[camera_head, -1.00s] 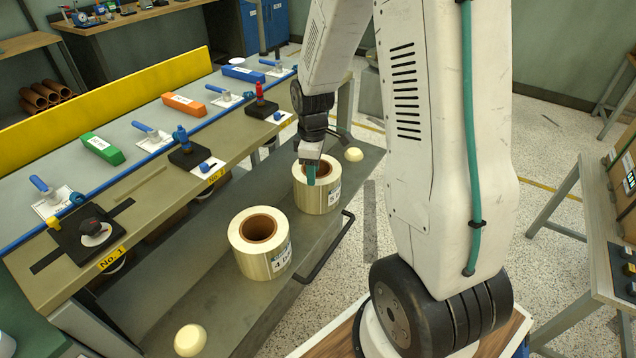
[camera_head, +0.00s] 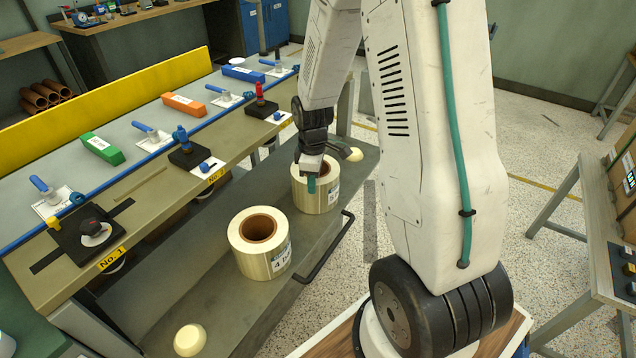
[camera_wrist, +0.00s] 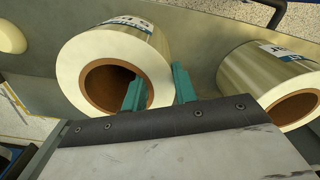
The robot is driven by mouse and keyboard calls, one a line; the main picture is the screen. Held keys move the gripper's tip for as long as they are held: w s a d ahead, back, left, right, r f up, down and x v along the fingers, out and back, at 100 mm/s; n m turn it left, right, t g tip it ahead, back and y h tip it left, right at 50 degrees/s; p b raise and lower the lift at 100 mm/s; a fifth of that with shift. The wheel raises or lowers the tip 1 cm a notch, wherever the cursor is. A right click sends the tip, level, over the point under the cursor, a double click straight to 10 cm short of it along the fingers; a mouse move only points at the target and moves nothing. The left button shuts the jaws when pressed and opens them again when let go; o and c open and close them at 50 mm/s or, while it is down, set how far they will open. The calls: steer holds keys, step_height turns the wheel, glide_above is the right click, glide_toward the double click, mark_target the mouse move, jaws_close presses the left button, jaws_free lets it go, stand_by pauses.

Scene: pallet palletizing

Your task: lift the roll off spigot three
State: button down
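Two cream label rolls with brown cores stand on the grey lower shelf (camera_head: 220,318). The far roll (camera_head: 318,200) is at my gripper (camera_head: 311,184); the near roll (camera_head: 259,247) stands apart from it. In the wrist view the far roll (camera_wrist: 75,72) is at the left and the near roll (camera_wrist: 245,78) at the right. My gripper's teal fingers (camera_wrist: 158,88) are apart. One overlaps the core opening and the other is past the outer edge, with the roll's wall between them. Contact cannot be told. No spigot number shows on the shelf; any spigot inside the rolls is hidden.
Cream domes stand at the shelf's near end (camera_head: 189,340) and far end (camera_head: 354,154). A black handle (camera_head: 325,255) runs along its right edge. The bench (camera_head: 145,215) at the left carries tools and the No. 1 sign (camera_head: 112,258).

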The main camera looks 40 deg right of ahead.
steer(key=shift+w+r, duration=0.1)
step_height(320, 180, up, 10)
stand_by(1.9)
